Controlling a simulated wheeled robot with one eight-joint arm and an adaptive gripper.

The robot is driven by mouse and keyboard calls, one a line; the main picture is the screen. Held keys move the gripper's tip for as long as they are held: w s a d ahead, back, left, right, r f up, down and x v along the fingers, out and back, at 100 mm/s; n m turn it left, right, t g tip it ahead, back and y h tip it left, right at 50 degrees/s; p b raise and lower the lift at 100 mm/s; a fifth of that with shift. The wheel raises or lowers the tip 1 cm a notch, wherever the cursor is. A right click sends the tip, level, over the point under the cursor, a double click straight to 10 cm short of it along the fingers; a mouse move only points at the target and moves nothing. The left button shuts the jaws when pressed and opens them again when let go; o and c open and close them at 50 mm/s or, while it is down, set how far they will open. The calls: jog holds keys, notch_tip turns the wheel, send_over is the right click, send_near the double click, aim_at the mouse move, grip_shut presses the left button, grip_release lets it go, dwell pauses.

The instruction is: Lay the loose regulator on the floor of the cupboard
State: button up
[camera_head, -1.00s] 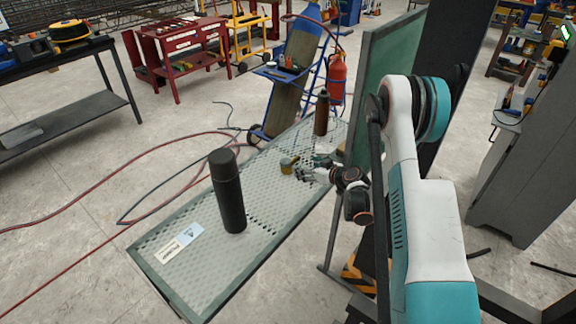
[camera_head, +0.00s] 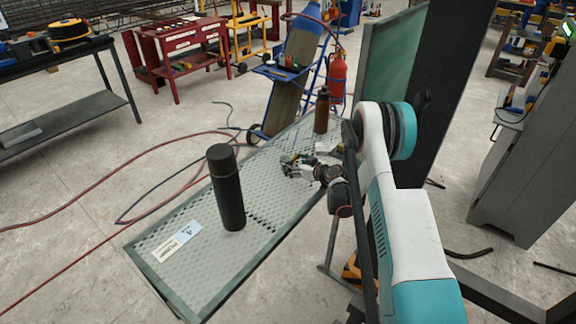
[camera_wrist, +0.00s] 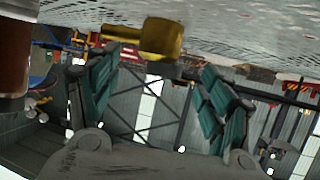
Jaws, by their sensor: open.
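The loose regulator shows in the wrist view as a yellow brass piece (camera_wrist: 155,38) against the perforated bench top, just beyond my fingertips and nearer the left finger. My gripper (camera_wrist: 160,72) is open, with two teal-padded fingers spread apart and nothing clearly held between them. In the head view my gripper (camera_head: 290,166) is low over the middle of the perforated bench (camera_head: 262,190) and hides the regulator. A tall dark panel (camera_head: 442,90) with a green panel (camera_head: 392,62) stands behind my arm. I cannot tell whether these belong to the cupboard; no cupboard floor shows.
A black bottle (camera_head: 227,190) stands on the near part of the bench, and a brown bottle (camera_head: 322,110) stands at its far end. A small pale object (camera_head: 326,148) lies beyond my gripper. A blue trolley (camera_head: 290,75) and red extinguisher (camera_head: 337,78) stand behind the bench.

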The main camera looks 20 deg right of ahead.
aim_at(290, 162)
jog(key=b+x, duration=0.1)
jog(key=x, duration=0.3)
jog(key=shift+w+f+b, duration=0.15)
jog(key=shift+w+b, duration=0.05)
jog(key=shift+b, duration=0.2)
grip_shut()
